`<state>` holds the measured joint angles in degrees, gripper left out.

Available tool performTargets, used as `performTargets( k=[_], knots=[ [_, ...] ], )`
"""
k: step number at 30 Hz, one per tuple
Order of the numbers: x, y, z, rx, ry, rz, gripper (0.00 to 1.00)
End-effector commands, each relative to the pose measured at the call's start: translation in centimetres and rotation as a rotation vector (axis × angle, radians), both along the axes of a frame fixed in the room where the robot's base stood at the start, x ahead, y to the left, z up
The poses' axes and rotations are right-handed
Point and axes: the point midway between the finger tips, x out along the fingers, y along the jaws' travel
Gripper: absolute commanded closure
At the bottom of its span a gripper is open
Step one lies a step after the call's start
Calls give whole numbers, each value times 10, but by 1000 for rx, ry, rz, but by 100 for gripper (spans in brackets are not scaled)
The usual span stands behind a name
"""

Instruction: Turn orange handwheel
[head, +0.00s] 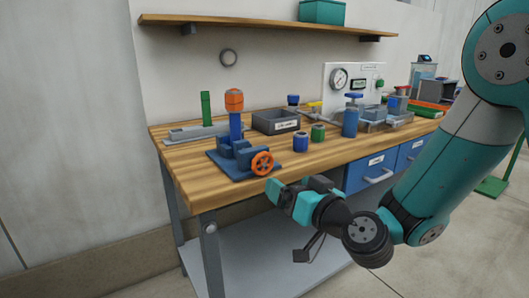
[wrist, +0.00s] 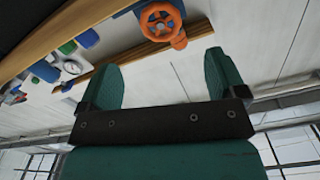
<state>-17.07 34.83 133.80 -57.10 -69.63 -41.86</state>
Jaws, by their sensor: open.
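The orange handwheel (head: 262,163) is a spoked wheel on the front of a blue valve body (head: 237,158) near the workbench's front left edge. It also shows in the wrist view (wrist: 161,20), at the top, beyond the space between my fingers. My gripper (head: 288,192) has teal fingers and is in front of the bench edge, just right of and below the wheel, apart from it. In the wrist view my gripper (wrist: 160,72) is open with nothing between its two fingers.
The wooden workbench (head: 195,185) carries a blue jar (head: 300,142), a green jar (head: 318,133), a grey bin (head: 276,121) and a gauge panel (head: 352,85). Blue drawers (head: 370,171) sit under the top at right. A shelf (head: 260,29) hangs above.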

Motion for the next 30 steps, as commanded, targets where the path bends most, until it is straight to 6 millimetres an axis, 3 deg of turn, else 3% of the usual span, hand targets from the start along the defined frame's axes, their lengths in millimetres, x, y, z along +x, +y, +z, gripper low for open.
performTargets(
  k=[1,15,30],
  knots=[
    [6,4,7,-1,3,1,10],
    [51,34,8,0,1,0,10],
    [81,55,5,-1,0,0,10]
  ],
)
